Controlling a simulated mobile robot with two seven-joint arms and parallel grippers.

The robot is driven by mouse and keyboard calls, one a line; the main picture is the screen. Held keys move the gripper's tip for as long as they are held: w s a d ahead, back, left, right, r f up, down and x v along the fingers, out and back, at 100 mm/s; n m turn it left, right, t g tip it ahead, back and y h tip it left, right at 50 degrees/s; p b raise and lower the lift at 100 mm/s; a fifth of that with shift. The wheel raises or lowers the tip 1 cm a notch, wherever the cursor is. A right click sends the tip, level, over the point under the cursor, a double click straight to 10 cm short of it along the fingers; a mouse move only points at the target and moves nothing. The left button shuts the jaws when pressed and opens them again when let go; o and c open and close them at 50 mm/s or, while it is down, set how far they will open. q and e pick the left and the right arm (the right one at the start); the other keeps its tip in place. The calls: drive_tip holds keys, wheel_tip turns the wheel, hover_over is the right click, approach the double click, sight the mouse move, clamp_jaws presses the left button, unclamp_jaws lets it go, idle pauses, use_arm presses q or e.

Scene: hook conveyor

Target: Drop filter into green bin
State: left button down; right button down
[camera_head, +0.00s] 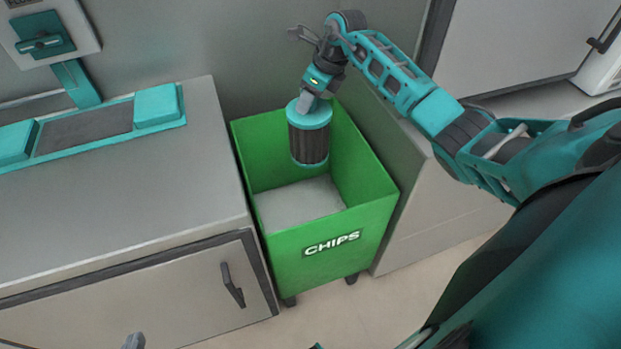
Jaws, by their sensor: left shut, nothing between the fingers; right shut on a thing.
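The filter (309,142) is a dark pleated cylinder with teal end caps. It hangs upright from my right gripper (308,100), which is shut on its top. The green bin (330,245) is an open box on wheels with "CHIPS" on its front. The filter is over the bin's opening, and its lower end appears in front of the inner back wall. I cannot tell exactly how far below the rim it reaches. A grey tip of my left gripper (134,341) shows at the bottom edge, shut and empty; the rest is out of view.
A grey cabinet (150,200) with a dark door handle stands directly left of the bin. A teal fixture (90,130) sits on its top. Another grey cabinet (440,215) stands to the right of the bin. The bin's pale inner floor (300,203) looks clear.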

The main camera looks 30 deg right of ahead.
drive_tip(key=c, duration=1)
unclamp_jaws()
drive_tip(key=shift+r, duration=0.1)
drive_tip(key=o, duration=0.4)
drive_tip(key=shift+c, duration=0.2)
drive_tip(key=p+v, duration=0.1)
drive_tip(key=v, duration=1.1)
drive_tip(key=shift+s+d+r, duration=0.15)
drive_tip(key=shift+d+r, duration=0.05)
drive_tip(key=shift+r, duration=0.15)
